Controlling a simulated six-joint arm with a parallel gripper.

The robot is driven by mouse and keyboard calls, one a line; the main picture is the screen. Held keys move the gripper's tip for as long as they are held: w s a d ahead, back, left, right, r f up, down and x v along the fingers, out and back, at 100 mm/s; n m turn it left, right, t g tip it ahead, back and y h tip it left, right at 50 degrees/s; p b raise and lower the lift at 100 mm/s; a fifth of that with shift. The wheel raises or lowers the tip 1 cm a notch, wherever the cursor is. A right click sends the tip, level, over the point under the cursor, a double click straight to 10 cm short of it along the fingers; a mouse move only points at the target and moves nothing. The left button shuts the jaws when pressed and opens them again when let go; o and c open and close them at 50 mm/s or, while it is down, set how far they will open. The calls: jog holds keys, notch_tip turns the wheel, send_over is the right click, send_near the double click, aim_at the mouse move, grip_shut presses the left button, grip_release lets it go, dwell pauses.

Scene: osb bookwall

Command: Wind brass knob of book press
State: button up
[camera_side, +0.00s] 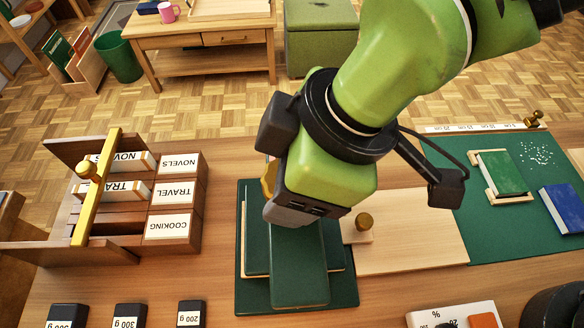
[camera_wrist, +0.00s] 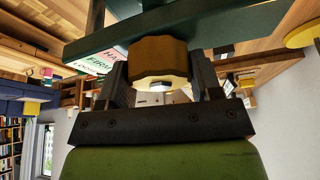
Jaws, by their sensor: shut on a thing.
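The book press (camera_side: 312,262) is dark green and stands on the wooden table below my gripper in the side view. Its brass knob (camera_side: 268,178) shows there only as a yellow sliver beside my gripper. In the wrist view the knob (camera_wrist: 158,58) sits between the two dark fingers of my gripper (camera_wrist: 160,78), one on each side, against the green bar of the press (camera_wrist: 190,28). My gripper is shut on the knob. Its fingertips are hidden in the side view, and the knob's far side is hidden.
A wooden sorting rack (camera_side: 140,205) with a yellow bar stands left. Labelled weights (camera_side: 130,316) line the front left. A pale board with a small brass-knobbed block (camera_side: 364,222) lies right of the press. A green mat (camera_side: 466,215) carries books (camera_side: 500,172) farther right.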

jog(key=m+t, duration=0.1)
jog(key=m, duration=0.1)
jog(key=m+t+h, duration=0.1)
jog(key=m, duration=0.2)
jog(key=m+h, duration=0.1)
jog(key=m, duration=0.2)
jog(key=m+t, duration=0.1)
jog(key=m, duration=0.2)
jog(key=shift+h, duration=0.4)
jog(key=o, duration=0.9)
jog(key=shift+r, duration=0.1)
notch_tip(320, 180, up, 10)
jog(key=shift+f, duration=0.1)
